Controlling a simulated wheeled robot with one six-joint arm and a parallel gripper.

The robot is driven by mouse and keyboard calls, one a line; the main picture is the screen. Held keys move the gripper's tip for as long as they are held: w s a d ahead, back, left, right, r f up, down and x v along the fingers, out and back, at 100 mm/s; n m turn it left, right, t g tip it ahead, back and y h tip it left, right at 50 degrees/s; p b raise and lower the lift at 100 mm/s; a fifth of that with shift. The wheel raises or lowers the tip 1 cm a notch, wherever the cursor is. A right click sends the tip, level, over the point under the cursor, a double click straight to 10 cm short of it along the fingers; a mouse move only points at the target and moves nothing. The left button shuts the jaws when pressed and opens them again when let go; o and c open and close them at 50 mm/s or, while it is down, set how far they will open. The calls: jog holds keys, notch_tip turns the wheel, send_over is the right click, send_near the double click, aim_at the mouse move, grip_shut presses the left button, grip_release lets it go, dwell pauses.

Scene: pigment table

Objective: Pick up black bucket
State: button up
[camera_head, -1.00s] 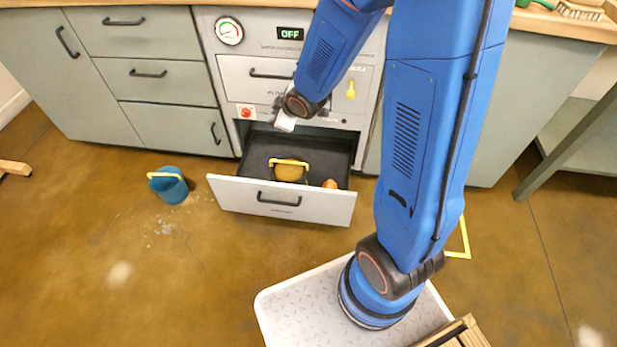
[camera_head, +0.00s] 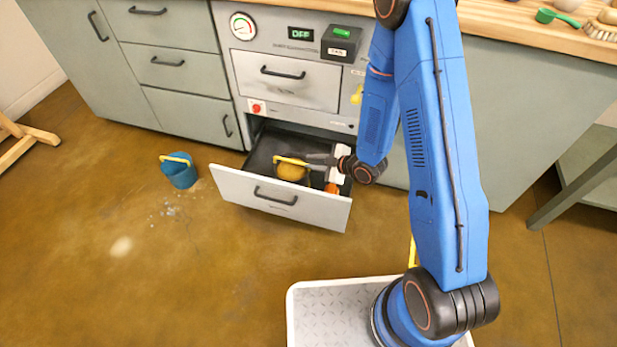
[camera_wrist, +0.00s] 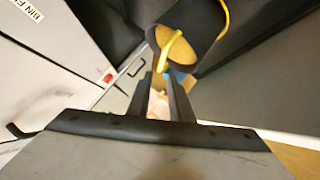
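The black bucket (camera_wrist: 173,14) lies in the open drawer, its dark wall, yellow handle and ochre contents showing in the wrist view. In the head view its ochre contents (camera_head: 291,172) and yellow handle show, while its dark wall blends into the drawer. My gripper (camera_head: 312,158) is low over the drawer, at the right of the bucket, pointing left toward the handle. In the wrist view my gripper (camera_wrist: 160,78) has its fingers apart, with the handle just beyond the tips. I cannot tell whether they touch it.
The drawer front (camera_head: 275,205) stands out from the cabinet. A small orange object (camera_head: 332,188) is in the drawer, right of the bucket. A blue bucket (camera_head: 181,172) with a yellow handle stands on the floor to the left. The floor ahead is mostly clear.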

aim_at(290, 161)
jog(key=shift+f+x, duration=0.2)
jog(key=shift+x, duration=4.05)
jog(key=shift+f+x, duration=0.15)
jog(key=shift+x, duration=4.05)
jog(key=shift+s+d, duration=0.1)
jog(key=shift+d, duration=0.05)
grip_shut()
